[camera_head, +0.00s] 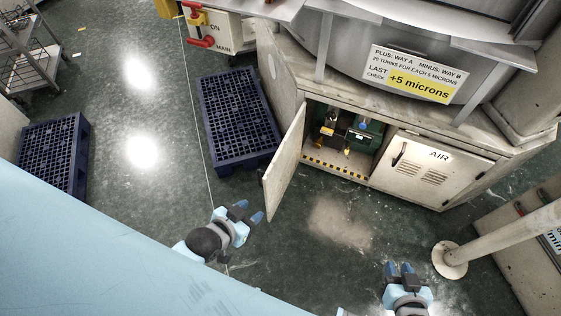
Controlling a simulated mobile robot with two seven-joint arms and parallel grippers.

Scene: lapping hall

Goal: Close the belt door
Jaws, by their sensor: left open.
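The belt door (284,167), a pale worn panel, stands swung well open on the left side of its opening in the machine's base cabinet. The open compartment (324,166) shows a dark green machine part and a yellow-and-black striped sill. My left gripper (249,211) is open and empty, just left of the door's free lower end; I cannot tell whether they touch. My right gripper (399,268) is low in the picture, right of the door and in front of the cabinet. Nothing shows between its fingers, and their gap is unclear.
A closed door marked AIR (432,167) is right of the compartment. A dark blue pallet (239,120) lies left of the open door, another (55,150) farther left. A post with a round foot (450,260) stands at right. Floor in front of the compartment is clear.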

